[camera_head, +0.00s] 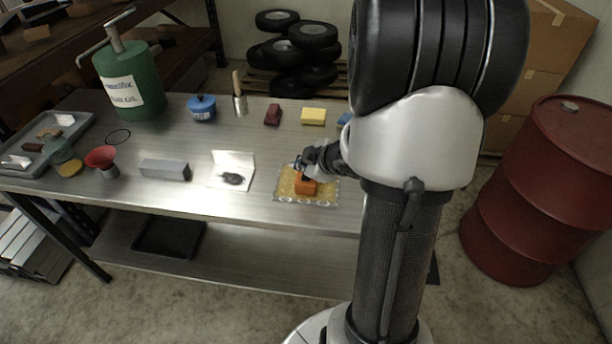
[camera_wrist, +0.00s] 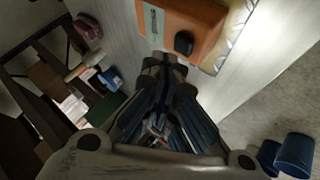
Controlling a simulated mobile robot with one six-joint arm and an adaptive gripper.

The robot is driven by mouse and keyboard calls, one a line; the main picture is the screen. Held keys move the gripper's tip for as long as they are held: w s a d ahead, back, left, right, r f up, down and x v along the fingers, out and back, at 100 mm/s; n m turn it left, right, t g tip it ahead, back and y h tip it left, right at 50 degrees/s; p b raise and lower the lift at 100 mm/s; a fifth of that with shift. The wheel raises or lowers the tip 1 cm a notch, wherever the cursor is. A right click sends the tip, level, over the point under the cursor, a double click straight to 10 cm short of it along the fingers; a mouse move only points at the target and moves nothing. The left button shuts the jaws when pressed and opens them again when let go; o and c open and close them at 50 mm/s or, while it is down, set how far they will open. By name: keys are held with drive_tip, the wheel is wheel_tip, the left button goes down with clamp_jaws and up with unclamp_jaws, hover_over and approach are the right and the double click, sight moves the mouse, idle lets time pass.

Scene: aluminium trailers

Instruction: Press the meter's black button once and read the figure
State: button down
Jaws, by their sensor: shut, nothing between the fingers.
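The orange meter (camera_head: 306,187) sits on a yellowish mat with a patterned pale edge (camera_head: 284,193) near the bench's front edge. In the wrist view the meter (camera_wrist: 205,22) shows its black button (camera_wrist: 184,42) and a narrow greyish display strip (camera_wrist: 153,20). No figure can be read on the strip. My gripper (camera_head: 303,170) is shut and empty. In the wrist view its fingertips (camera_wrist: 165,68) lie close to the meter, just below the button in the picture. A gap seems to show between tips and button, but I cannot tell how far above the meter they are.
The metal bench (camera_head: 120,185) also holds a grey block (camera_head: 165,170), a white folded card (camera_head: 233,165), a red funnel (camera_head: 101,157), a blue pot (camera_head: 202,107) and a yellow block (camera_head: 313,116). A green can (camera_head: 130,80) stands at the back left. A red drum (camera_head: 550,190) stands right.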

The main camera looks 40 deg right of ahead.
sight(303, 178)
drive_tip(key=shift+f, duration=0.1)
drive_tip(key=shift+f, duration=0.3)
drive_tip(key=shift+f+b, duration=0.5)
drive_tip(key=shift+b, duration=0.15)
idle(0.4)
idle(0.4)
drive_tip(key=shift+r+p, duration=0.95)
drive_tip(key=shift+p, duration=0.1)
wheel_tip(303, 178, up, 5)
drive_tip(key=p, duration=0.5)
idle(0.4)
